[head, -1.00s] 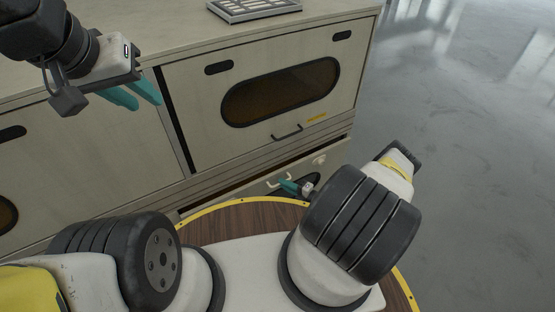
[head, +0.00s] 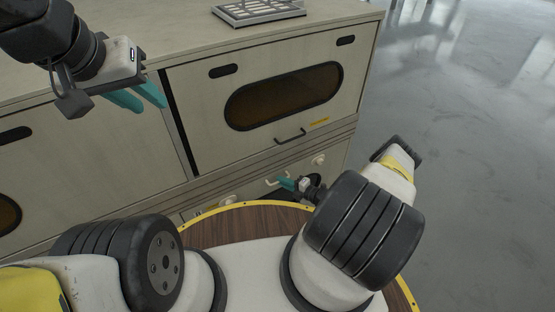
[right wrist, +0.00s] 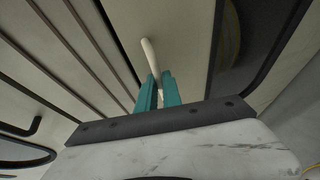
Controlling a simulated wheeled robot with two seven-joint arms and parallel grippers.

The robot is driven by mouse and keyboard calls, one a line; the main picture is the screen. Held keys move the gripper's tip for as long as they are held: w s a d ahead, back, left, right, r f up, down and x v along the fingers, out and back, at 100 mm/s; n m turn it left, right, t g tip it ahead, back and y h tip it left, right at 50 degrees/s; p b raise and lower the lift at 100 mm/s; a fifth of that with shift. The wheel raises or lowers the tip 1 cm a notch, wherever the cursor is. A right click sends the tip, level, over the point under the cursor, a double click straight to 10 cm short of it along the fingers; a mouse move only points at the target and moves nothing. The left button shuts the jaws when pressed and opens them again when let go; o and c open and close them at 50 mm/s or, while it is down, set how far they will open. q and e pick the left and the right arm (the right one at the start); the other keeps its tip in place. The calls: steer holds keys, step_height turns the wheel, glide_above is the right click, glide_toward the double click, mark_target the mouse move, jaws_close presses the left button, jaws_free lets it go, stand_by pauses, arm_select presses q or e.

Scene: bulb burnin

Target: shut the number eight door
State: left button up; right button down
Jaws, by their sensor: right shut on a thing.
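A pale lower door (head: 300,171) sits below the upper right door of the cabinet in the head view. It has a white bar handle (head: 272,182) and a round white knob (head: 318,160). My right gripper (head: 285,182) is shut on this handle; in the right wrist view the white handle (right wrist: 149,55) stands between the teal fingers (right wrist: 157,92). The door looks flush or nearly flush with the cabinet front; my right arm hides much of it. No number is readable. My left gripper (head: 140,98) is empty, with its teal fingers apart, in front of the cabinet's left part.
The upper right door (head: 207,116) is shut, with a dark oval window (head: 283,95), black handle (head: 290,136) and yellow label (head: 319,121). A metal grid tray (head: 258,11) lies on the cabinet top. Grey floor (head: 470,130) is clear at the right.

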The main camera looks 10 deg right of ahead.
steer(key=c, duration=1.5)
jaws_free()
steer(key=shift+w+a+r, duration=0.1)
steer(key=shift+w, duration=0.1)
steer(key=v, duration=0.8)
steer(key=shift+w, duration=0.1)
